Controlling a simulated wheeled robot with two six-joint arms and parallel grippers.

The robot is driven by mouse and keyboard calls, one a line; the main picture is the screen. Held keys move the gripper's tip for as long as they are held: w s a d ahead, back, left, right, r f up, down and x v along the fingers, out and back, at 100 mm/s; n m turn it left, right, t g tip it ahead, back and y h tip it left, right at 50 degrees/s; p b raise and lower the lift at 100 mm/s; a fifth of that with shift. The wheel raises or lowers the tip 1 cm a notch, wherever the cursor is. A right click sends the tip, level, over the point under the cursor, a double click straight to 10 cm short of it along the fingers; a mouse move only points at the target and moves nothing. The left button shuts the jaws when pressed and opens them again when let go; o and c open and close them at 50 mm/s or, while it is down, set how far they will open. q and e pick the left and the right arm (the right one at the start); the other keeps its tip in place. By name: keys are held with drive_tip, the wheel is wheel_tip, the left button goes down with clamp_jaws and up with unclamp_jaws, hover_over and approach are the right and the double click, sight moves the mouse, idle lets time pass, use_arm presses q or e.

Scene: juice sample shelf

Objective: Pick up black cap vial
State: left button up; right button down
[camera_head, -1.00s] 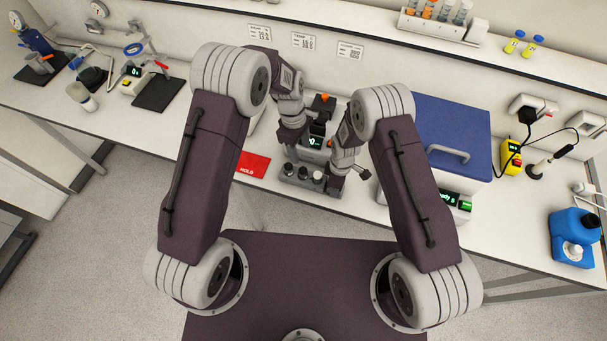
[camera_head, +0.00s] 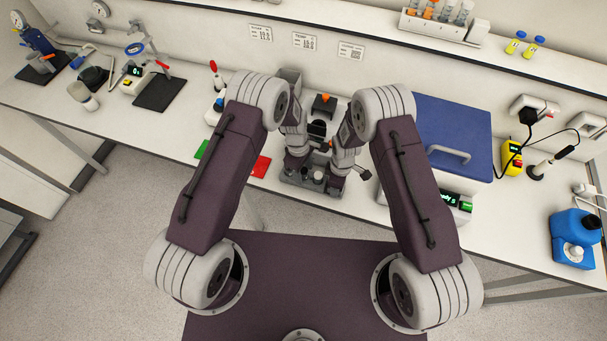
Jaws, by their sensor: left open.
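A small grey rack (camera_head: 325,190) stands at the front edge of the bench, holding small capped vials. A white-capped vial (camera_head: 318,175) shows between my two grippers. A dark-capped vial (camera_head: 306,171) is just left of it, partly covered. The left end of the rack is hidden behind my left gripper (camera_head: 295,171), which is open and low over that end; whether its fingers are around a vial I cannot tell. My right gripper (camera_head: 340,183) is at the rack's right end, its fingers too small and covered to read.
A device with an orange top (camera_head: 324,100) stands behind the rack. A blue-lidded box (camera_head: 452,130) is to the right. Red (camera_head: 261,166) and green (camera_head: 203,148) mats lie to the left. A red-tipped tool (camera_head: 213,68) stands behind my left arm.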

sight(304, 170)
use_arm(q)
drive_tip(key=shift+f, duration=0.1)
clamp_jaws()
wheel_tip(304, 170, up, 10)
drive_tip(key=shift+r, duration=0.1)
use_arm(e)
drive_tip(key=c, duration=0.8)
unclamp_jaws()
drive_tip(key=shift+o, duration=0.2)
wheel_tip(304, 170, up, 12)
